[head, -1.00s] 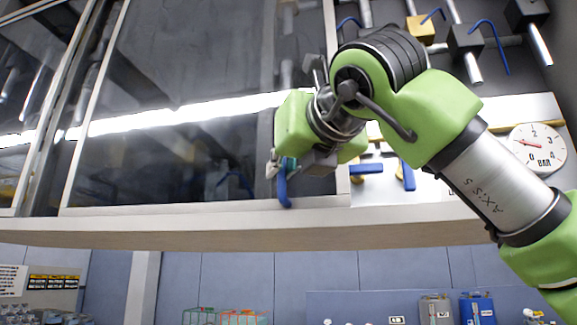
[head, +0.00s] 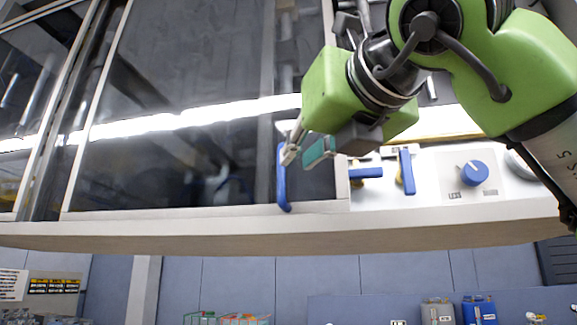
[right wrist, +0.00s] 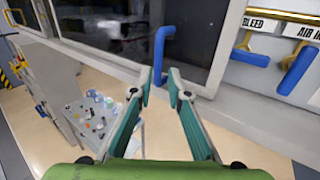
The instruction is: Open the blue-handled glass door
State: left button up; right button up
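The glass door (head: 180,150) is a dark pane in a pale frame and looks shut. Its blue handle (head: 283,182) is an upright bar at the pane's lower right. My right gripper (head: 304,152) is beside the handle's upper part, just to its right, with its fingers apart and nothing held. In the right wrist view the blue handle (right wrist: 161,48) stands just beyond the open fingertips of my right gripper (right wrist: 160,80), its lower end lined up with the gap. Whether a finger touches it, I cannot tell. My left gripper is not in view.
Right of the door are blue valve levers (head: 406,172) and a blue knob (head: 472,173) on a white panel (head: 436,172). A pale ledge (head: 200,232) runs below the door. In the right wrist view a grey cart (right wrist: 90,118) with small items stands on the floor at the left.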

jog(key=shift+v, duration=2.05)
